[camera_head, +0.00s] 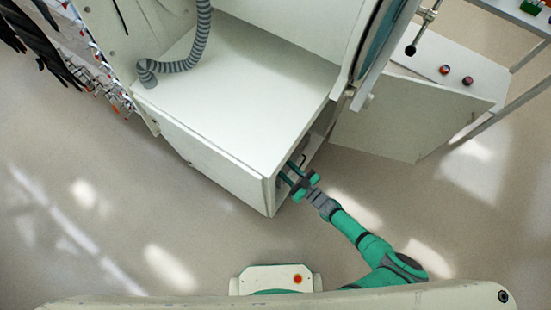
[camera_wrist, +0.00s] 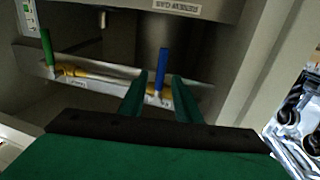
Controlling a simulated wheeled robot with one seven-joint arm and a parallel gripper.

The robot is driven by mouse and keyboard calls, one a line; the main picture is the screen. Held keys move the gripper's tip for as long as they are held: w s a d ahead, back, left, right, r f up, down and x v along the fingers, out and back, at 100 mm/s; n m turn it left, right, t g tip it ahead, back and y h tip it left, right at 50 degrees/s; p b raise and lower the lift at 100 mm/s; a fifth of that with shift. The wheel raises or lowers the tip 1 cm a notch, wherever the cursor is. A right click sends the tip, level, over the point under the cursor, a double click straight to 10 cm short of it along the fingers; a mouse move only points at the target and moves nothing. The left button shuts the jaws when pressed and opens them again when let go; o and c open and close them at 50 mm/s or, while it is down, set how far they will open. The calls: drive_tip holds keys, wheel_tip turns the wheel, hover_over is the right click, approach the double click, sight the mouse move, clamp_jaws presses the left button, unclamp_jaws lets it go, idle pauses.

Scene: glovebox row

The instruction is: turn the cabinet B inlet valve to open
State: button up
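My gripper (camera_head: 287,171) reaches into the open compartment at the corner of the white cabinet (camera_head: 215,100). In the wrist view my gripper (camera_wrist: 163,82) is open, its two green fingers apart. A valve with an upright blue handle (camera_wrist: 163,68) stands between or just beyond the fingertips; I cannot tell whether they touch it. A second valve with a green handle (camera_wrist: 46,47) stands to the left. Both sit on brass fittings along a pale metal rail (camera_wrist: 98,82). The head view hides both valves.
A dark grey cylinder (camera_wrist: 172,45) with a label stands behind the blue handle. The compartment's pale side wall (camera_wrist: 240,60) is close on the right. A white door-like panel (camera_head: 400,115) stands right of the opening. Open floor (camera_head: 130,230) lies in front of the cabinet.

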drive_tip(key=shift+x, duration=1.85)
drive_tip(key=shift+c, duration=0.6)
clamp_jaws()
